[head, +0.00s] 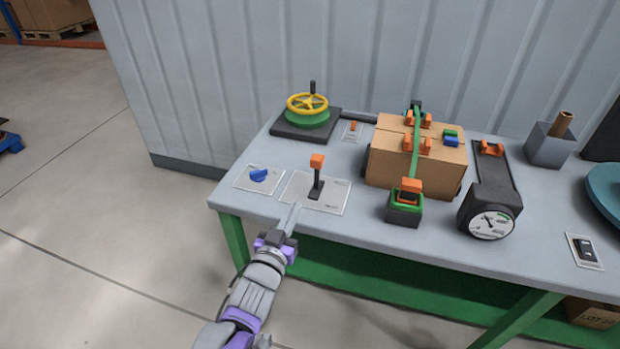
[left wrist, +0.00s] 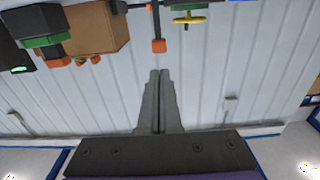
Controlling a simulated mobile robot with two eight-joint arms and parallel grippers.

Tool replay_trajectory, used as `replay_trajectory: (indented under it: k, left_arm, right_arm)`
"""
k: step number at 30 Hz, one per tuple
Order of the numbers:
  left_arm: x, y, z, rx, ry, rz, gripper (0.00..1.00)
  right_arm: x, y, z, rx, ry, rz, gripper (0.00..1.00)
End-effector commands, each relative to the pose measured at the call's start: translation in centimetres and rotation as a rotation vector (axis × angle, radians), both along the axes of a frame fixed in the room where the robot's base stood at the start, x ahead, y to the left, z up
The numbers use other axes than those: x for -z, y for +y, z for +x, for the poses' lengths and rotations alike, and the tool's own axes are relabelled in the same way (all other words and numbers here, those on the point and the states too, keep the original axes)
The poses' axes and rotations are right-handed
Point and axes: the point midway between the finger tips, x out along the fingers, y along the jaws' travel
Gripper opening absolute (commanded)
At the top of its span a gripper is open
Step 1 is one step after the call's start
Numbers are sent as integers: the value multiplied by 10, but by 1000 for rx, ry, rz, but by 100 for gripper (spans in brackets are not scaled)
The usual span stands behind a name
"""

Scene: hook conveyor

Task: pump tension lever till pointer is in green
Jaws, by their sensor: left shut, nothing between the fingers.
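A black lever with an orange knob (head: 316,162) stands upright on a pale plate on the table. It also shows in the left wrist view, its orange knob (left wrist: 158,46) just beyond my fingertips. A round gauge (head: 490,224) with a white dial sits to the right, below an orange-topped black body. Its green band is at the dial's upper right; the thin pointer seems to lie left of it, though it is small. My left gripper (head: 292,214) is shut and empty at the table's front edge, apart from the lever. It also shows in the left wrist view (left wrist: 159,74). My right gripper is out of view.
A cardboard box (head: 390,165) with a green strap stands right of the lever, a black-and-green block with an orange top (head: 405,200) before it. A blue knob (head: 258,175) lies left. A yellow handwheel (head: 307,103) is behind. A black switch (head: 585,250) is far right.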

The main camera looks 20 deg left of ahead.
Motion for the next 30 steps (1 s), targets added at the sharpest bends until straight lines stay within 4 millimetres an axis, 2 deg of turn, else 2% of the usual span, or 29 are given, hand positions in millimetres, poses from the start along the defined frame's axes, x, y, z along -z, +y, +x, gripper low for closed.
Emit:
replay_trajectory:
  k: [5, 15, 21, 25, 30]
  left_arm:
    - [0, -1, 16, 0, 1, -2, 0]
    - [0, -3, 87, 0, 1, 0, 0]
    - [0, -4, 121, 0, 1, 0, 0]
    - [0, -5, 134, 0, 1, 0, 0]
    - [0, -5, 140, 0, 2, 0, 0]
  right_arm:
    - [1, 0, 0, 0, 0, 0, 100]
    - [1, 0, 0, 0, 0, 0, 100]
    - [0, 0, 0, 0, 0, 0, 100]
    - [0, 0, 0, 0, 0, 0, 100]
    - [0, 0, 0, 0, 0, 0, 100]
